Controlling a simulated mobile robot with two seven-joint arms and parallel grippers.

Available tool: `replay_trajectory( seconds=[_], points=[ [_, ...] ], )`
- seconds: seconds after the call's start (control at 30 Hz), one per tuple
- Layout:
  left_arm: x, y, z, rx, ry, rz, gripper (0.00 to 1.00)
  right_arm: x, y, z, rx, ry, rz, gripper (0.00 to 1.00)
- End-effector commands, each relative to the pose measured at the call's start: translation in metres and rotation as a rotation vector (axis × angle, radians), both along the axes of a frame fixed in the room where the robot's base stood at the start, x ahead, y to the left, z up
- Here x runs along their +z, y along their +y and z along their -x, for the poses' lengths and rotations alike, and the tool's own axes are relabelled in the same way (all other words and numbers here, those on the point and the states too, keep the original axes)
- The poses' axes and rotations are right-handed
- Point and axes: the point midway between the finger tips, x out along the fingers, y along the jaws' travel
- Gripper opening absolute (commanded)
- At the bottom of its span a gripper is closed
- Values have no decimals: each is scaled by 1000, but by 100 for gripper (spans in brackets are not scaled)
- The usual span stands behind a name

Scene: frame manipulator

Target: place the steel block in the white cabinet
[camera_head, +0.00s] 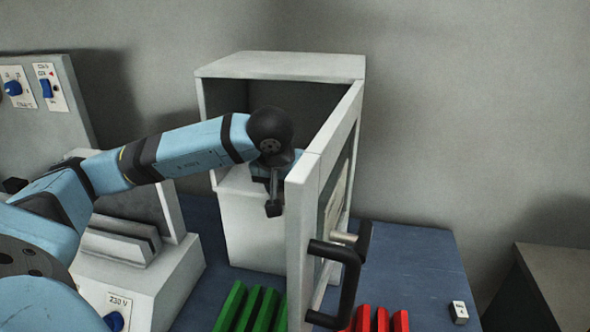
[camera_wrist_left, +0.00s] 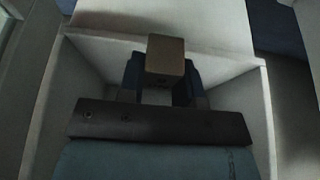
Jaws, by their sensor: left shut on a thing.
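The white cabinet (camera_head: 280,66) stands at the back centre with its door (camera_head: 305,215) swung open toward me. In the left wrist view the gripper (camera_wrist_left: 163,90) is shut on the steel block (camera_wrist_left: 165,55), which looks brownish grey there. White walls surround the block and gripper in that view. Whether the block touches a surface below cannot be told. The block is not clearly visible in the head view. My right gripper is not in view.
The door's black handle (camera_head: 347,285) juts out at the front. Several green bars (camera_head: 250,308) and red bars (camera_head: 380,320) lie near the front. A grey-white machine (camera_head: 135,265) stands left. The blue tabletop (camera_head: 415,270) is mostly clear at right, with a small white block (camera_head: 458,312).

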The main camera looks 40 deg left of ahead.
Motion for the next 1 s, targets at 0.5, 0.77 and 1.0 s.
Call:
replay_trajectory(
  seconds=[0.5, 0.77, 1.0],
  points=[
    [0, 50, -92, -2, 1, 1, 3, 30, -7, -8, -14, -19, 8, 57],
    [-27, 50, -93, -3, 3, 0, 3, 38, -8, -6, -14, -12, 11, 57],
    [-35, 51, -93, -2, -1, 0, 3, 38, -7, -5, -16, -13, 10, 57]
  ],
)
